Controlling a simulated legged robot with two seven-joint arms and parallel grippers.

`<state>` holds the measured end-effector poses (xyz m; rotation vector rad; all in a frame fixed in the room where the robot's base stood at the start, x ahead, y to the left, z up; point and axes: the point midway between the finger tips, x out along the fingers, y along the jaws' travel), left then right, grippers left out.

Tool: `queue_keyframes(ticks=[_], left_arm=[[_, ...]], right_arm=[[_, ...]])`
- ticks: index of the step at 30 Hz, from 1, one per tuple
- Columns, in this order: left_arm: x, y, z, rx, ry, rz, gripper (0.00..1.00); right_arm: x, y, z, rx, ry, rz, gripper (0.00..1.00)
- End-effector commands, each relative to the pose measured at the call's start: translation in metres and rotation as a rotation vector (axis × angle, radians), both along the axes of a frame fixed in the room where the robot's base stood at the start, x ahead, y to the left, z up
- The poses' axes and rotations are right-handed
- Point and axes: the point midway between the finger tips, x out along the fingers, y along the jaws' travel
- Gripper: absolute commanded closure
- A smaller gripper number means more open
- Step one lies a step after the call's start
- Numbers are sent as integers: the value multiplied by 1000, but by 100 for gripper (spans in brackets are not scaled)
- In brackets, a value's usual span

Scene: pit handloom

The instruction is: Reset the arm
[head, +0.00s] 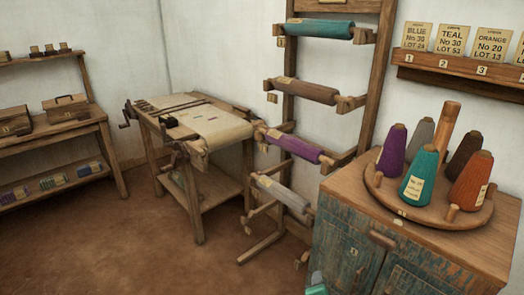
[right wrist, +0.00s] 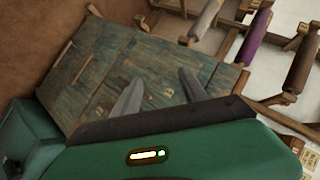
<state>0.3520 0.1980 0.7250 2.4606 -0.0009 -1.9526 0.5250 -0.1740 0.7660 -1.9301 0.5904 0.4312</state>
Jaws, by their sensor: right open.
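My right gripper (right wrist: 161,82) shows in the right wrist view with its two grey fingers apart and nothing between them. Behind the fingers is the weathered blue-green front of the wooden cabinet (right wrist: 115,65); the gap between fingers and cabinet is hard to judge. In the head view the same cabinet (head: 335,237) stands at the lower right. Only a small green piece shows at the bottom edge there, and no fingers can be made out. My left gripper is in neither view.
A round wooden tray (head: 400,203) with several thread cones stands on the cabinet. Beside it a wall rack (head: 288,105) carries rollers, including a purple one (head: 295,145). A work table (head: 205,122) and a shelf bench (head: 70,135) stand further left. The brown floor (head: 110,250) between is clear.

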Motion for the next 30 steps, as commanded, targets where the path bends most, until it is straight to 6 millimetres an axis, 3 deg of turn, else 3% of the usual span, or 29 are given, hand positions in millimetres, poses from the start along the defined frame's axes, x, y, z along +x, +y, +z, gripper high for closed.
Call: queue_keyframes(ticks=[5, 8, 13, 15, 20, 27, 30], left_arm=[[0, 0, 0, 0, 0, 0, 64], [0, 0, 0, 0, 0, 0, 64], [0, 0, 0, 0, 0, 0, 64], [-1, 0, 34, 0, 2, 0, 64], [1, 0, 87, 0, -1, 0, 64], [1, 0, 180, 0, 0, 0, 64], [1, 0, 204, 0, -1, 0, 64]], right_arm=[[-54, 16, -24, -237, 346, 506, 49], [-94, 9, -33, -361, 507, 745, 49], [-168, -23, -39, -542, 770, 1098, 49], [-173, -25, -5, -553, 790, 1127, 49], [-173, -24, 45, -550, 789, 1124, 49], [-172, -23, 139, -549, 787, 1123, 49], [-172, -23, 163, -548, 788, 1122, 49]])
